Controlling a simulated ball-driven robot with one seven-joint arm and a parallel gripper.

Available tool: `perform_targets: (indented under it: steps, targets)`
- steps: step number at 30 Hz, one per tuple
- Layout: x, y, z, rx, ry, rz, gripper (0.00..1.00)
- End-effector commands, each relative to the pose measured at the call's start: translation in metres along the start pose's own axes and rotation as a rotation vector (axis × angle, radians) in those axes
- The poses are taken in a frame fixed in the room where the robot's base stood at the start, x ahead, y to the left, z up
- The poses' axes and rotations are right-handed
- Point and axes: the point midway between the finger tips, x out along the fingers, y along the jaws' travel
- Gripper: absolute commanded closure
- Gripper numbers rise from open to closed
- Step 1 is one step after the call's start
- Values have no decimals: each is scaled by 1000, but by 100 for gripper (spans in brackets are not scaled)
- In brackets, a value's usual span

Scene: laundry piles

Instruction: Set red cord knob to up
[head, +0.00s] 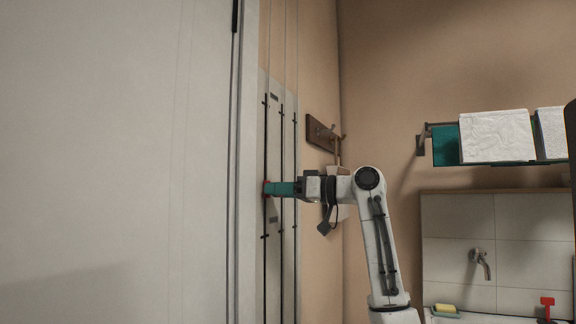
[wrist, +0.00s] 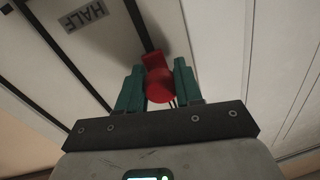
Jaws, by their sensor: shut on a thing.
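The red cord knob (wrist: 158,86) sits between the two green fingers of my gripper (wrist: 160,88) in the wrist view. The fingers are shut on it from both sides. The knob is on a dark vertical cord line of the pale panel (head: 273,95). A label reading HALF (wrist: 84,15) is on the panel in the wrist view, at the upper left.
A white door or wall panel (head: 110,160) fills the left. A wooden hook rack (head: 320,133) is on the wall just behind my arm. A shelf with white folded cloth (head: 495,136), a tap (head: 481,262) and a yellow sponge (head: 445,309) are at the right.

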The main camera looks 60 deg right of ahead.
Motion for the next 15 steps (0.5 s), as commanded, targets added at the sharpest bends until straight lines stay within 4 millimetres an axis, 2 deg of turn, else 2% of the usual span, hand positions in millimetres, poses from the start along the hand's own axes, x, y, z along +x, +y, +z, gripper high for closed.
perform_targets:
  steps: [1, 15]
  targets:
    - [2, 5, 34, 7, -10, -5, 100]
    - [0, 30, 201, 8, -12, -4, 100]
